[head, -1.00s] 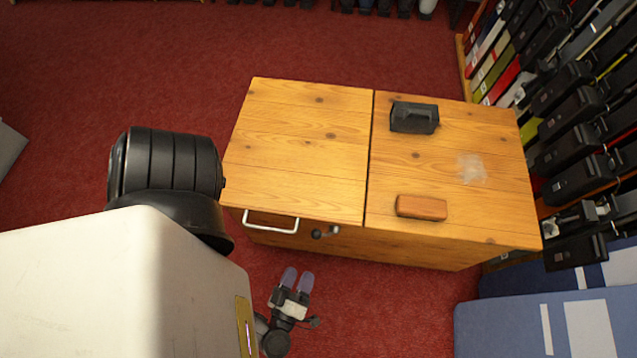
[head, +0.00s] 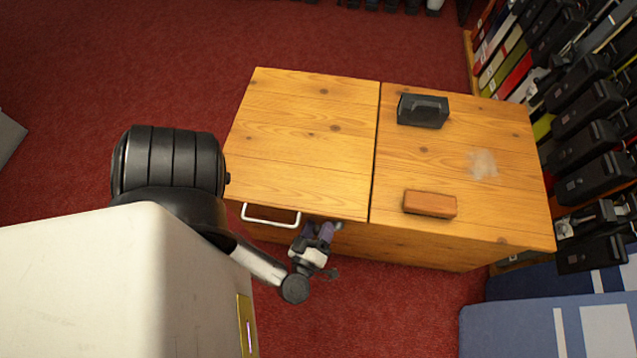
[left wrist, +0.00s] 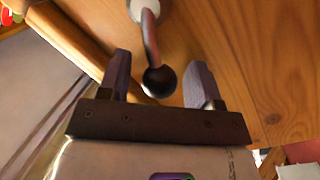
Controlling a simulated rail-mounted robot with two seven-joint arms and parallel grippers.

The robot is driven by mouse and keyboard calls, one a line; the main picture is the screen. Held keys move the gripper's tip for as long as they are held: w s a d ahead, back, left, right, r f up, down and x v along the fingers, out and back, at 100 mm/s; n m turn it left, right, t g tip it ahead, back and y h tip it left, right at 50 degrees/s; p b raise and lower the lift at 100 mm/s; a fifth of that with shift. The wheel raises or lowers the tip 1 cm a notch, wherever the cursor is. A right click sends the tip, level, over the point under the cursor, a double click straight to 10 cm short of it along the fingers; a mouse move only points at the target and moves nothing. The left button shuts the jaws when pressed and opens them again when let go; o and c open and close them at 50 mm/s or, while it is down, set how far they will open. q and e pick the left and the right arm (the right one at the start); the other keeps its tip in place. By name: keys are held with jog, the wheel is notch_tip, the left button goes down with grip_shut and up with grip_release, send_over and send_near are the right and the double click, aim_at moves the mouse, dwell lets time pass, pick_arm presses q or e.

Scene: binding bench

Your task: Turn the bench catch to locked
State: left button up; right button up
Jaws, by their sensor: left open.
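The bench catch (head: 338,226) is on the front face of the wooden bench, just under the top edge; in the head view my gripper hides most of it. In the left wrist view the catch's bent metal lever (left wrist: 150,38) comes from a pale round mount and ends in a dark ball knob (left wrist: 158,81). My left gripper (head: 320,231) is at the catch, open, its purple-grey fingers (left wrist: 159,78) on either side of the knob. Gaps show between the knob and both fingers. My right gripper is in neither view.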

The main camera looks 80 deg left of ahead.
pick_arm(q)
jog(key=shift+c, duration=0.4)
grip_shut()
